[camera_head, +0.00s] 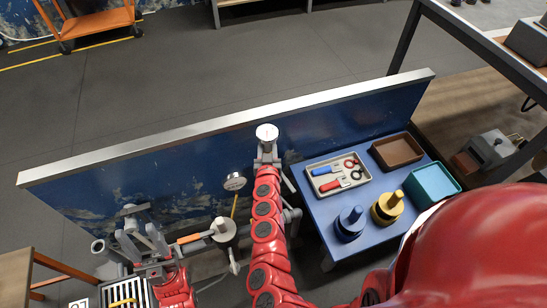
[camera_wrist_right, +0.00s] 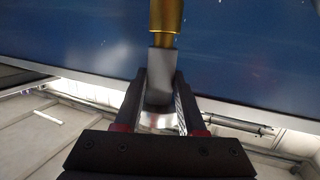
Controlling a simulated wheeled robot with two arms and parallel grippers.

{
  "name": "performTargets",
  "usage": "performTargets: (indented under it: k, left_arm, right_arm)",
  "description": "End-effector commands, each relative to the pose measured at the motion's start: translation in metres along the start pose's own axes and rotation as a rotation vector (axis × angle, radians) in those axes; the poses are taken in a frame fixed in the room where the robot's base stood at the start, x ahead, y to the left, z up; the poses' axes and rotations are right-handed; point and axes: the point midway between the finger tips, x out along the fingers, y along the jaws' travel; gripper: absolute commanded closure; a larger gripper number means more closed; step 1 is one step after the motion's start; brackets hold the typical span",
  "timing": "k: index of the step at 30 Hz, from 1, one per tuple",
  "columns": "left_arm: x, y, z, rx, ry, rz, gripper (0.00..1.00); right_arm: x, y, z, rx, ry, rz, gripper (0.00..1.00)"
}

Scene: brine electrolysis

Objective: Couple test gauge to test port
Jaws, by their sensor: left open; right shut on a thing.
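The test gauge (camera_head: 267,132) has a round white dial and shows above my right gripper (camera_head: 267,156) near the top edge of the blue panel. My right gripper is shut on it. In the right wrist view, the fingers (camera_wrist_right: 161,100) close on a grey stem (camera_wrist_right: 163,75), and a brass fitting (camera_wrist_right: 166,20) extends beyond it. I cannot tell whether the brass fitting belongs to the gauge or to the port. I cannot make out the test port for certain. My left gripper (camera_head: 142,232) is open at the lower left, in front of the panel.
The blue table (camera_head: 330,221) at right holds a tool tray (camera_head: 323,190), bins and round weights.

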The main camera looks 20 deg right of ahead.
Motion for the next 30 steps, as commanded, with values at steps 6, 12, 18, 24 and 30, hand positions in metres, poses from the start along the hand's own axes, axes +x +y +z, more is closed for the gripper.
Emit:
performTargets:
  k: [6, 12, 18, 24, 30]
  left_arm:
    - [0.0, 0.0, 0.0, 0.0, 0.0, 0.0, 0.5]
    - [0.0, 0.0, 0.0, 0.0, 0.0, 0.0, 0.5]
    - [0.0, 0.0, 0.0, 0.0, 0.0, 0.0, 0.5]
    - [0.004, 0.0, -0.001, 0.0, 0.0, 0.0, 0.5]
    - [-0.004, 0.0, 0.001, 0.0, 0.0, 0.0, 0.5]
  right_arm:
    - [0.005, 0.011, 0.045, 0.016, 0.0, 0.136, 1.0]
    - [0.004, 0.019, 0.061, 0.032, 0.001, 0.192, 1.0]
    - [0.004, 0.02, 0.062, 0.034, 0.002, 0.196, 1.0]
    - [0.003, 0.019, 0.061, 0.035, 0.001, 0.196, 1.0]
    - [0.004, 0.019, 0.078, 0.037, -0.001, 0.2, 1.0]
